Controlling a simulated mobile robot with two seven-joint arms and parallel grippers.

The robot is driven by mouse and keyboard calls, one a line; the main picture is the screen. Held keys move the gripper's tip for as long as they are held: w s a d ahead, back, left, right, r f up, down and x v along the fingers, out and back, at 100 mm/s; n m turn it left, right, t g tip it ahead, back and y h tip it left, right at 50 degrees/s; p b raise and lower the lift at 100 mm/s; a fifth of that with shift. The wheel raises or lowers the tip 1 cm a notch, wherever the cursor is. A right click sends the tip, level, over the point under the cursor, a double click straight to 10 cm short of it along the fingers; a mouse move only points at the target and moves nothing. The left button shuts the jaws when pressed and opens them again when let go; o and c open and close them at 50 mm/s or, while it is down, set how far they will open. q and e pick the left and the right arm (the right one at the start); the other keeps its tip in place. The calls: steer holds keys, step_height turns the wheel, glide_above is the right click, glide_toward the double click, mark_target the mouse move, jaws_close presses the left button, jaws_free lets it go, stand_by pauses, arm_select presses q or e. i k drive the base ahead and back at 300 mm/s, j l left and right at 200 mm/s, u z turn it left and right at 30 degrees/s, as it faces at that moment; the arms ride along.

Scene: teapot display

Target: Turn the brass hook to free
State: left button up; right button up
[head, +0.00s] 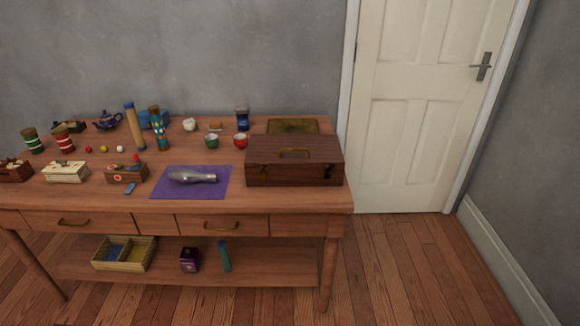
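A dark wooden case (293,176) stands at the right end of the wooden table (300,208). Its lid looks shut, and a brass-coloured curved handle (294,153) shows on it. Small metal fittings seem to sit on the case's front, but they are too small to tell whether one is the brass hook or how it is turned. Neither of my grippers is in view.
A purple cloth (222,188) with a silver, bottle-like object (192,177) lies left of the case. Red (240,140) and green (211,142) cups stand nearby. A brownish-gold box (293,126) is behind the case. The floor at right is clear before a white door (425,110).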

mark_target(262, 176)
steer(key=i+l+z, duration=0.2)
steer(key=i, duration=0.2)
steer(key=i+l+z, duration=0.25)
steer(key=i, duration=0.2)
